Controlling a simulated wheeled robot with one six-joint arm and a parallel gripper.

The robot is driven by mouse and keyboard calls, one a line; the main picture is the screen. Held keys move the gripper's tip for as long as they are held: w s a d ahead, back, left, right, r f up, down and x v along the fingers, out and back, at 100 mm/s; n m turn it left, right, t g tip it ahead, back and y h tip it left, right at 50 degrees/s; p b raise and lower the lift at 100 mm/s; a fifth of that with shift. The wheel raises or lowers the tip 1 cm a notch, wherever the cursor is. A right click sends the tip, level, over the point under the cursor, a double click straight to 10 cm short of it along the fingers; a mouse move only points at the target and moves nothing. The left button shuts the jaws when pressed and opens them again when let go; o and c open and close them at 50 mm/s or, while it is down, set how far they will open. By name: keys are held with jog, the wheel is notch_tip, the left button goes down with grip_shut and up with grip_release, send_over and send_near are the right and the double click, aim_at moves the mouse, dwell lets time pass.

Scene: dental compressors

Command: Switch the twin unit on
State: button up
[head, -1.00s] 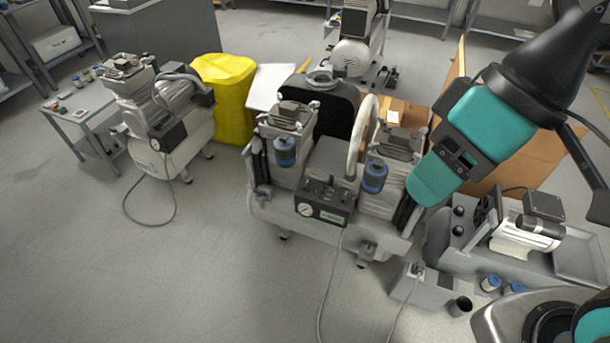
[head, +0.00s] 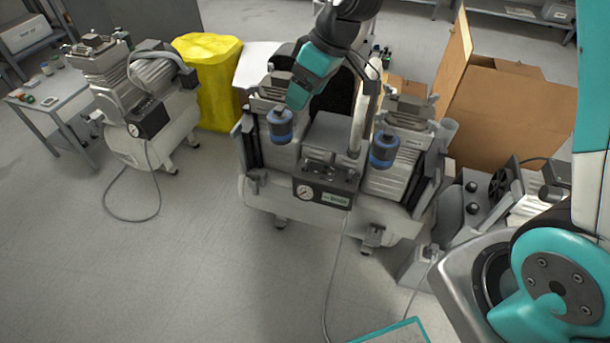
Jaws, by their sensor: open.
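The twin unit (head: 285,205) stands on the floor in the middle of the head view, a pale tank with two pump heads and two blue-capped filters (head: 279,126). Its dark control box (head: 322,190) faces me at the front centre, with a round gauge and a small green label. Small knobs or fittings sit on top of the box; the switch's position is too small to tell. My gripper (head: 296,104), teal and black, is over the left pump head, behind and above the control box. It is open and appears empty; its fingertips are not clear.
A smaller compressor (head: 150,115) stands at left with a cable on the floor, beside a yellow-covered bin (head: 212,85). Cardboard boxes (head: 500,115) and another machine (head: 530,205) are at right. A hose loop rises between the pump heads.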

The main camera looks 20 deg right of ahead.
jog(key=w+d+f+b, duration=0.2)
jog(key=w+f, duration=0.2)
jog(key=f, duration=0.4)
jog(key=w+d+f+b, duration=0.15)
jog(key=w+f, duration=0.25)
jog(key=f, duration=0.4)
jog(key=n+t+b, duration=0.1)
jog(key=n+b, duration=0.1)
jog(key=b, duration=0.2)
send_near(305, 163)
jog(key=a+f, duration=0.1)
jog(key=shift+h, duration=0.3)
jog(key=x, duration=0.8)
jog(key=shift+w+d+b, duration=0.1)
jog(key=shift+w+b, duration=0.05)
jog(key=shift+b, duration=0.2)
jog(key=c, duration=0.9)
